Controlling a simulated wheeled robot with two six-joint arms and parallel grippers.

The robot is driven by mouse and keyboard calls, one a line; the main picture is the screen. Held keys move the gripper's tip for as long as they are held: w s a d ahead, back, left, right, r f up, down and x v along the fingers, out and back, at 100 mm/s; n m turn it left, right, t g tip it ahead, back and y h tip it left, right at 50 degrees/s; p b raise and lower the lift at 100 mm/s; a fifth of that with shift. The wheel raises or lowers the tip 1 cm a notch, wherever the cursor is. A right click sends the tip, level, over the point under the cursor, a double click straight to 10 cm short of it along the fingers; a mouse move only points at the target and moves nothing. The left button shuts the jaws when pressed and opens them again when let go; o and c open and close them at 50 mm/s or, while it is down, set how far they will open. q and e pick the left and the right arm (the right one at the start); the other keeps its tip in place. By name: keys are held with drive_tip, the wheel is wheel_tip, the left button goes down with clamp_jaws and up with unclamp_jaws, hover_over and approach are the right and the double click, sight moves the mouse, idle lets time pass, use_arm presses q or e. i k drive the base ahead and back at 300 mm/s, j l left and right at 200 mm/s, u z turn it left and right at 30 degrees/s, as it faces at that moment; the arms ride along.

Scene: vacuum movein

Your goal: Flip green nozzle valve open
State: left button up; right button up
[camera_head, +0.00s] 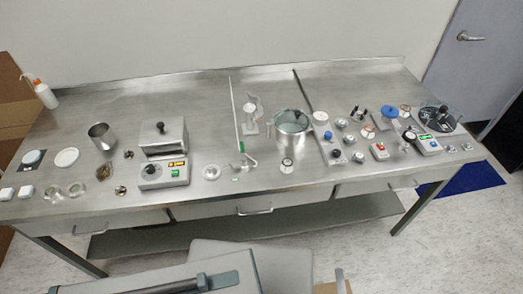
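A small metal fitting with a green lever-like part (249,160) sits near the front middle of the steel workbench (215,115). It looks like the green nozzle valve, but it is too small to tell whether its lever is open or closed. Neither of my grippers shows in this view.
Right of the pot are a panel with knobs (333,150) and several small parts. A white squeeze bottle (46,95) stands far left. The back left of the bench is clear.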

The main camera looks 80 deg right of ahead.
sight(244, 159)
drive_tip(key=z, duration=2.75)
